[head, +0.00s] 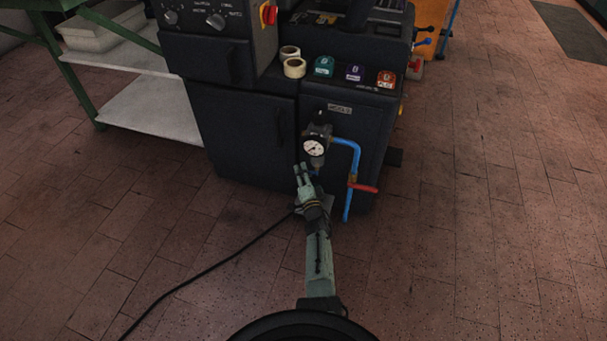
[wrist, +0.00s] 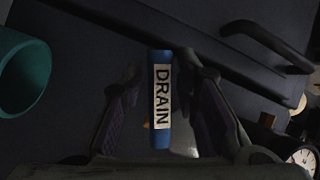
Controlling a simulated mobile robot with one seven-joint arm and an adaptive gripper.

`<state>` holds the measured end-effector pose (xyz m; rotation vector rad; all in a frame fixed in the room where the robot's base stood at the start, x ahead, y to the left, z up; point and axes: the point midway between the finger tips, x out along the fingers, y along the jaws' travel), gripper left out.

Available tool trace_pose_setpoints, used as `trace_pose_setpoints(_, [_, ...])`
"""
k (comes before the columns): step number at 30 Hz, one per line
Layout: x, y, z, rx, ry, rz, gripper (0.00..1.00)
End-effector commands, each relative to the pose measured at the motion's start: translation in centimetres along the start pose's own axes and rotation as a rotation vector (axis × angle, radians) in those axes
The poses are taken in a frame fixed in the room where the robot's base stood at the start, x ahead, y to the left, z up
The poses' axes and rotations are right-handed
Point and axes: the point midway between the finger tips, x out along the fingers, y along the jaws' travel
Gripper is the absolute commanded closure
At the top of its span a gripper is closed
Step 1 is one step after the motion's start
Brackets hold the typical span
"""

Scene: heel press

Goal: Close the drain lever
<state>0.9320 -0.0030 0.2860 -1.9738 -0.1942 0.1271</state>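The drain lever (wrist: 161,98) shows in the wrist view as a blue handle with a white label reading DRAIN. It stands lengthwise between the two fingers of my gripper (wrist: 165,72). The fingers are apart, one on each side of the lever, with dark gaps seen beside it. In the head view my gripper (head: 303,172) is at the front of the dark machine, just below and left of the round gauge (head: 315,148). A small bit of blue shows by the fingertips there, but the lever itself is not clear.
A blue pipe (head: 354,158) with a red handle (head: 365,188) runs down right of the gauge. In the wrist view a teal cylinder (wrist: 24,75) is at left and a dark door handle (wrist: 268,42) at upper right. A green-framed bench (head: 150,105) stands left. Floor is open to the right.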

Motion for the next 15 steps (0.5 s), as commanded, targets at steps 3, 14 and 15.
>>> trace_pose_setpoints(3, [-0.02, 0.02, 0.01, 0.0, 0.0, 0.0, 0.82])
trace_pose_setpoints(14, [-0.03, 0.03, 0.01, 0.0, 0.0, 0.0, 1.0])
trace_pose_setpoints(15, [-0.03, 0.03, 0.01, 0.0, 0.0, 0.0, 1.0])
